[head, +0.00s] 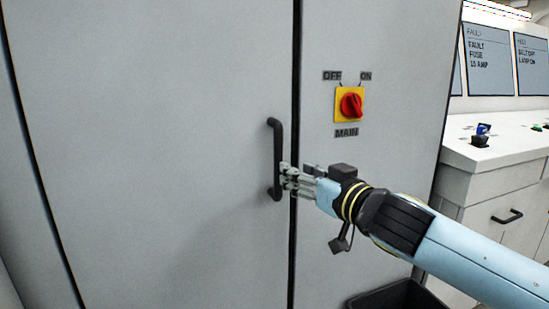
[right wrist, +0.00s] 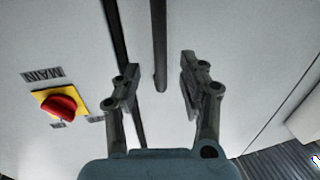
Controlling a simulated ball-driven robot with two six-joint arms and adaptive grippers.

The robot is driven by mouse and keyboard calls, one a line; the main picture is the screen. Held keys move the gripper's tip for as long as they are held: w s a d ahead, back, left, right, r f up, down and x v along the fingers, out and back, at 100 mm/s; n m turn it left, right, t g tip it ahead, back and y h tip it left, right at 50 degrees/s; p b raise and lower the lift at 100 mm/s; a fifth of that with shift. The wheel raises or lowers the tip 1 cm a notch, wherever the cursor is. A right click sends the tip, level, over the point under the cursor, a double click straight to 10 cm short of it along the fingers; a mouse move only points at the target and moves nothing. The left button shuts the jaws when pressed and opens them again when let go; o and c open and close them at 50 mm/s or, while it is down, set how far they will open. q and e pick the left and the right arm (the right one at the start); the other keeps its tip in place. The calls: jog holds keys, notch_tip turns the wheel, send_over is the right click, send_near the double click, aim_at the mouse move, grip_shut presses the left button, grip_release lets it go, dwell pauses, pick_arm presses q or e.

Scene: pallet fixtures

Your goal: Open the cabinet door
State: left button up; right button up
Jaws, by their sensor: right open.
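The grey cabinet door (head: 150,130) fills the left of the head view and looks closed, with a dark vertical seam at its right edge. Its black bar handle (head: 277,150) stands upright near that seam. My right gripper (head: 286,176) is at the lower half of the handle, its fingers pointing at it. In the right wrist view my right gripper (right wrist: 158,84) is open, with the dark handle (right wrist: 159,55) between its two fingers and a gap on either side. My left gripper is not in view.
A red rotary switch on a yellow plate (head: 350,105), marked OFF, ON and MAIN, sits on the panel right of the seam. A white counter (head: 490,155) with drawers and screens stands at the right. A black bin (head: 400,295) is on the floor below my right arm.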

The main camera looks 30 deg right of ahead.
jog(key=p, duration=0.3)
send_over(277, 191)
jog(key=shift+d+r, duration=0.1)
jog(key=shift+d, duration=0.25)
jog(key=shift+w, duration=0.35)
jog(key=shift+c, duration=0.4)
grip_shut()
